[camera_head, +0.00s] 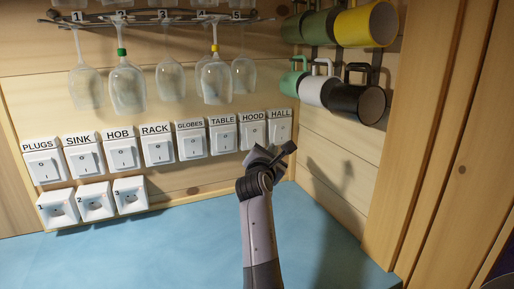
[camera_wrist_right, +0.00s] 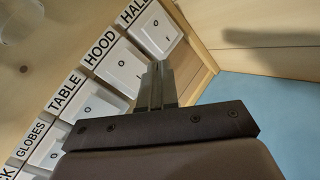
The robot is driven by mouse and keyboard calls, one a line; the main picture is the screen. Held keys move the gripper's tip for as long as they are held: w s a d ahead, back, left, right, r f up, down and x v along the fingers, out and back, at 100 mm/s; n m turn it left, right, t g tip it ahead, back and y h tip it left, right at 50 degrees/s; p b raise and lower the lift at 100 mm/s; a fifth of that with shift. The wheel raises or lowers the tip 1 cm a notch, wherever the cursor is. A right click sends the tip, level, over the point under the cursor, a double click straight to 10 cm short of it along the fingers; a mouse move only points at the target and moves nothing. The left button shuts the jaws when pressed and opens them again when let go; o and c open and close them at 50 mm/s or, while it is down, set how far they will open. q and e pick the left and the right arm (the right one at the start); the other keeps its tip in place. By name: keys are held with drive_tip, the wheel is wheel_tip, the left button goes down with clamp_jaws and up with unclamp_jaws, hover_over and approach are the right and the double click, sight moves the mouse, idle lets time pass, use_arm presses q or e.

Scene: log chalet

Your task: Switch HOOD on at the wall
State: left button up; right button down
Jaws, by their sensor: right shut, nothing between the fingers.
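The HOOD switch (camera_head: 253,132) is a white wall plate with a rocker, second from the right in a labelled row. It also shows in the right wrist view (camera_wrist_right: 122,66), just left of my fingers. My right gripper (camera_head: 274,151) is shut and empty, close below the HOOD and HALL switches. In the wrist view its fingertips (camera_wrist_right: 158,68) overlap the picture between the HOOD and HALL plates. I cannot tell whether they touch anything. The lower edge of the HOOD plate is partly hidden by the gripper in the head view. My left gripper is not in view.
The HALL switch (camera_head: 280,125) is to the right and the TABLE switch (camera_head: 223,134) to the left. Several sockets (camera_head: 94,201) sit lower left. Glasses (camera_head: 127,85) and mugs (camera_head: 357,103) hang above. The blue counter (camera_head: 180,245) is clear.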

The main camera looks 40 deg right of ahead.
sight(262, 141)
drive_tip(key=w+d+f+b, duration=0.1)
drive_tip(key=w+d+b, duration=0.1)
drive_tip(key=w+b, duration=0.3)
drive_tip(key=shift+w+b, duration=0.3)
drive_tip(key=shift+w, duration=0.25)
drive_tip(key=shift+w, duration=0.15)
idle(1.7)
drive_tip(key=shift+w+d+f, duration=0.1)
drive_tip(key=shift+w, duration=0.15)
drive_tip(key=shift+w+d, duration=0.1)
drive_tip(key=shift+w, duration=0.3)
idle(0.5)
idle(0.4)
